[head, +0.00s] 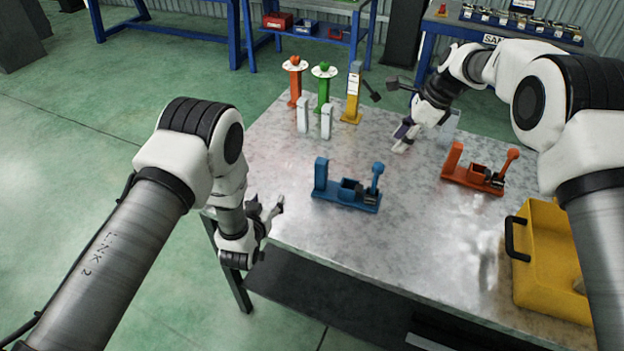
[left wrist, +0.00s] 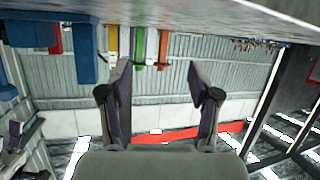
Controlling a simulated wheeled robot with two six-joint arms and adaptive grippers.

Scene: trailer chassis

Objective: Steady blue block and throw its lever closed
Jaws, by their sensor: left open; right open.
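The blue block (head: 343,201) stands on the metal table near its front left. It has an upright post at its left end, a small box in the middle, and a ball-topped lever (head: 376,180) standing nearly upright at its right end. My left gripper (head: 266,207) is open and empty at the table's left front edge, left of the block and apart from it. In the left wrist view its two fingers (left wrist: 160,85) are spread, and blue parts (left wrist: 85,48) show at upper left. My right gripper (head: 403,140) is open over the table's back right, apart from the block.
A similar red block (head: 472,180) stands at right, beside a yellow bin (head: 550,262) with a black handle. Orange, green and yellow posts (head: 323,90) and two white pieces (head: 303,115) stand at the back left. The table around the blue block is clear.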

